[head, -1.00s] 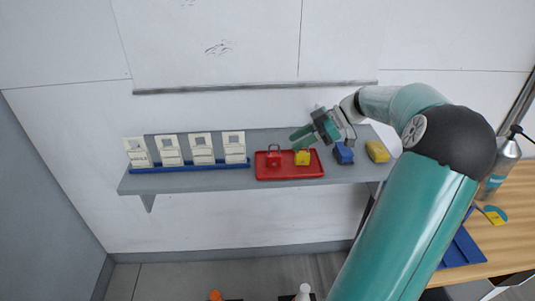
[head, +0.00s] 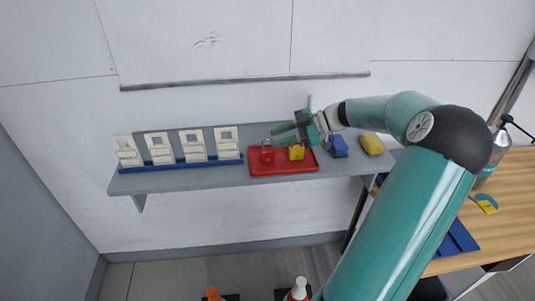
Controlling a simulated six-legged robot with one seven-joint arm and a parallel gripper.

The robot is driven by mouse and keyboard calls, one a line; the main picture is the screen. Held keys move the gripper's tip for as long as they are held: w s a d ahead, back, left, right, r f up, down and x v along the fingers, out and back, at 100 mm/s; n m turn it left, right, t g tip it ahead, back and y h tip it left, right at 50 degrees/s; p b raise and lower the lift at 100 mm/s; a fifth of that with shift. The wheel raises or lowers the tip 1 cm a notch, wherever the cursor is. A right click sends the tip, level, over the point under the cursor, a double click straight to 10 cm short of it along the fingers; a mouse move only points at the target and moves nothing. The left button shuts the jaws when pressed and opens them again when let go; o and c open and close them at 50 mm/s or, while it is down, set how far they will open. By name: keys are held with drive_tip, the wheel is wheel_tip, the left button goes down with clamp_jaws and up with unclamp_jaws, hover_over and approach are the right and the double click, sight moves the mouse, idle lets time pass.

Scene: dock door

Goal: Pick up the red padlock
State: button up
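The red padlock (head: 267,155) stands upright on the red tray (head: 284,169), its shackle up, on the grey wall shelf. A yellow padlock (head: 296,153) stands to its right on the same tray. My gripper (head: 276,135) reaches in from the right, its teal fingers above the tray and close to the red padlock's shackle. The fingers overlap each other in this view, so their opening is unclear. I cannot tell whether they touch the shackle. The padlock still rests on the tray.
A blue rack with several cream cards (head: 158,149) stands on the shelf's left. A blue object (head: 336,147) and a yellow one (head: 371,144) sit right of the tray. A wooden table (head: 509,205) with a bottle is at far right.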

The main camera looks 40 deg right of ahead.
sight(268, 149)
drive_tip(key=x, duration=0.4)
drive_tip(key=shift+d, duration=0.1)
clamp_jaws()
drive_tip(key=shift+r, duration=0.15)
